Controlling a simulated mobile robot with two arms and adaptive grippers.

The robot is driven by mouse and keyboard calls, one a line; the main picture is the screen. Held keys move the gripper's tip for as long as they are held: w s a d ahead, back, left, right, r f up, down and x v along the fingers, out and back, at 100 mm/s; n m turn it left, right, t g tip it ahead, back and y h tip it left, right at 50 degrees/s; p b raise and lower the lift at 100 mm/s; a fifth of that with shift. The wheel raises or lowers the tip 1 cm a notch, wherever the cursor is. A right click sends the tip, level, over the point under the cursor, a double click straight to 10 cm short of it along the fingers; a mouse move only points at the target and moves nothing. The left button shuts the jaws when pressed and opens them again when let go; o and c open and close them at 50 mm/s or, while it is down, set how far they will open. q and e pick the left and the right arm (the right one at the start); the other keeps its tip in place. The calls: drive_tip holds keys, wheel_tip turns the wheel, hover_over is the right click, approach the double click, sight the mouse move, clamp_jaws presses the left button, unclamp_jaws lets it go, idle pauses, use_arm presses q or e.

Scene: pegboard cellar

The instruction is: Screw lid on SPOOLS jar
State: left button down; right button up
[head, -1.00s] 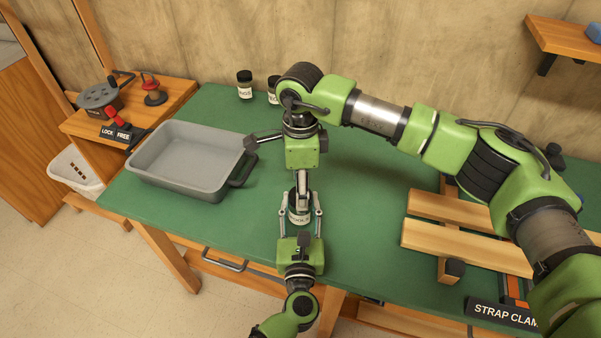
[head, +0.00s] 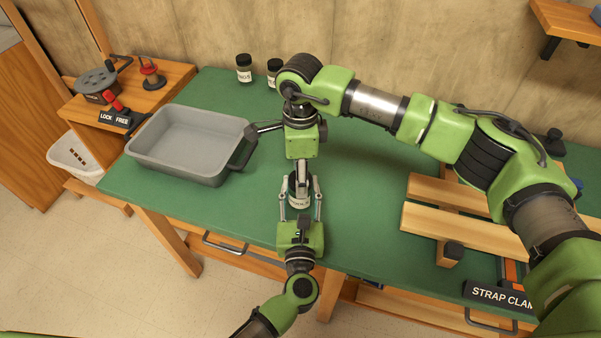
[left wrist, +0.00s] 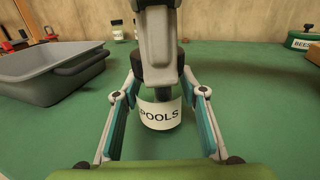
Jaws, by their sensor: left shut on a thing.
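The SPOOLS jar (head: 299,200) stands upright on the green bench top near its front edge. Its white label, partly readable as "POOLS", shows in the left wrist view (left wrist: 160,115). My left gripper (head: 300,205) reaches in from the front, with a finger on each side of the jar, shut on it. My right gripper (head: 301,178) points down from above, right over the jar's top. It also shows in the left wrist view (left wrist: 158,62).
A grey tray (head: 140,158) stands left of the jar. Two dark-lidded jars, one on the left (head: 244,70) and one on the right (head: 273,72), stand at the back. Wooden clamp bars (head: 440,222) lie to the right. A green-lidded BEES jar (left wrist: 303,42) shows at far right.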

idle(0.3)
wheel_tip(320, 180, up, 12)
idle(0.5)
use_arm(q)
drive_tip(key=c, duration=1.2)
unclamp_jaws()
drive_tip(key=s, duration=1.2)
